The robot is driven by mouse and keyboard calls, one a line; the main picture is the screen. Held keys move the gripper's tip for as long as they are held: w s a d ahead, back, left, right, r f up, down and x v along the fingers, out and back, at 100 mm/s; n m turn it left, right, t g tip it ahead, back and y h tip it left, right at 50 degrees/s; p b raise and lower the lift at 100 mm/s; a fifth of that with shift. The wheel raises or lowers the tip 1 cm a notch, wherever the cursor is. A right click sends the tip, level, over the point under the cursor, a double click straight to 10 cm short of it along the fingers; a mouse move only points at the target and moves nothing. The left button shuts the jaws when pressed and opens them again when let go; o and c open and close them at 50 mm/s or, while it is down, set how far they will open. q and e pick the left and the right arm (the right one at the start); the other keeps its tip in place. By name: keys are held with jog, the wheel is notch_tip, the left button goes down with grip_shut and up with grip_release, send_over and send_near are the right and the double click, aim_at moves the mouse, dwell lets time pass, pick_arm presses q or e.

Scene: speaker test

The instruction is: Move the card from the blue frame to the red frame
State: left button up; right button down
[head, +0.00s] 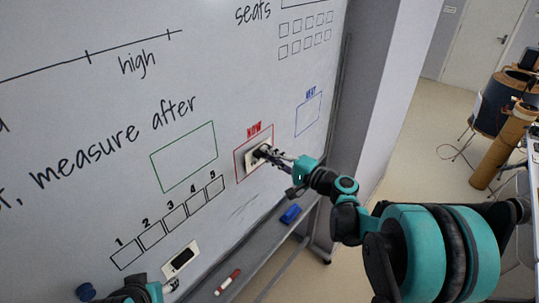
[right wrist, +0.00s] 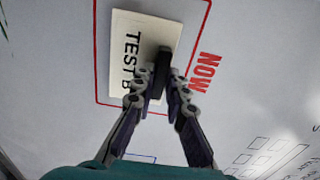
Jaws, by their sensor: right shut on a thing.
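The white card (right wrist: 140,27), lettered "TEST B" as far as it shows, lies inside the red frame (head: 236,168) under the label "NOW". My right gripper (right wrist: 162,82) is shut on the black grip on the card's face; the fingers hide part of the lettering. In the head view the card (head: 251,159) looks flat to the board, but I cannot tell whether it touches. The blue frame (head: 296,124), up and right of the red one, is empty. My left gripper (head: 172,287) is at the bottom left edge, mostly cut off.
Another white card with a black grip (head: 181,261) is low on the whiteboard (head: 60,110), close to my left gripper. A green frame (head: 152,170) and a row of numbered boxes (head: 152,235) are empty. The ledge holds a red marker (head: 227,282) and a blue eraser (head: 291,214).

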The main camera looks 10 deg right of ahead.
jog(key=shift+w+a, duration=0.35)
jog(key=shift+w, duration=0.1)
dwell(0.6)
jog(key=c, duration=1.1)
grip_release()
jog(key=shift+o, duration=0.2)
jog(key=shift+s+d, duration=0.1)
jog(key=shift+s, duration=0.05)
jog(key=v, duration=0.6)
jog(key=shift+s+d+b, duration=0.25)
jog(key=shift+s+b, duration=0.1)
jog(key=shift+b, duration=0.1)
